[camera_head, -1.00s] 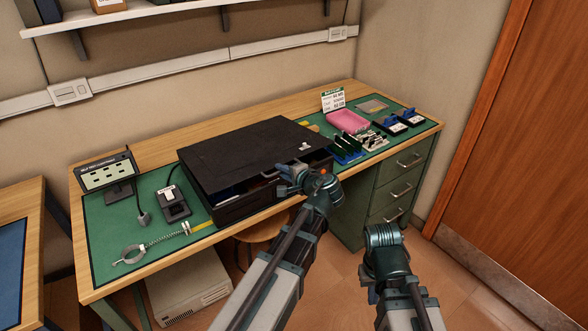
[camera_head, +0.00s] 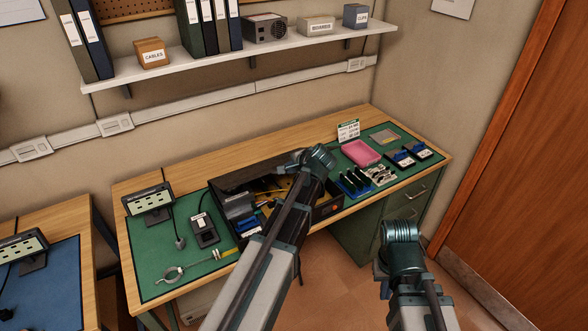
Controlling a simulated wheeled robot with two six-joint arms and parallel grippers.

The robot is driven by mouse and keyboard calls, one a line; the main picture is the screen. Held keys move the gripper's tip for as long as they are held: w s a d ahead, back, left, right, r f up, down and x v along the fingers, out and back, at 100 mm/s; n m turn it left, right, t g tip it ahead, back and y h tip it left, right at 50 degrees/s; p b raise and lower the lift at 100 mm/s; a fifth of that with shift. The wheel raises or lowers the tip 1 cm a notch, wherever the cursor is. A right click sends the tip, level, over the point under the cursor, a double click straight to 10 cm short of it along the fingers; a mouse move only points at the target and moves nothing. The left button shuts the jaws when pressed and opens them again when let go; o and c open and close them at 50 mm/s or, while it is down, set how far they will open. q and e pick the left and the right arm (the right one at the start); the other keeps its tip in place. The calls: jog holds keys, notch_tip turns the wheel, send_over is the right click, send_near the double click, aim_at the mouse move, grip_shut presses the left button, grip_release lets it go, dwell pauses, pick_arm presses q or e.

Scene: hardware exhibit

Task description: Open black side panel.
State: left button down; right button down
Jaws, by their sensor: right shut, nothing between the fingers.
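The black case (camera_head: 328,206) lies on the green mat and its top is uncovered. Its inside shows a grey block, blue parts and yellow wires. A dark strip (camera_head: 250,172) runs along the back edge; I cannot tell whether it is the black side panel or the case's rear wall. My left arm reaches across the case, with its wrist above the back part, and its fingers are hidden. My right gripper (camera_head: 381,282) is small in the picture, shut and empty, low in front of the bench and apart from the case.
A pink tray (camera_head: 361,152), blue holders with black cards (camera_head: 354,183) and a price sign (camera_head: 348,130) stand right of the case. A shelf (camera_head: 240,52) hangs above.

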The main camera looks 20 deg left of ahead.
pick_arm(q)
jog(key=w+a+r+p, duration=0.7)
jog(key=a+r+p, duration=0.2)
jog(key=r+p, duration=0.25)
jog(key=w+a+r+p, duration=0.2)
jog(key=w+a+p, duration=0.1)
jog(key=w+a, duration=0.2)
jog(key=w+a+r+g+h+p, duration=0.1)
jog(key=w+a+r+p, duration=0.2)
jog(key=w+a, duration=0.2)
jog(key=shift+a+r, duration=0.25)
jog(key=shift+a, duration=1.25)
jog(key=c, duration=0.9)
grip_release()
jog(key=shift+s+d+r, duration=0.1)
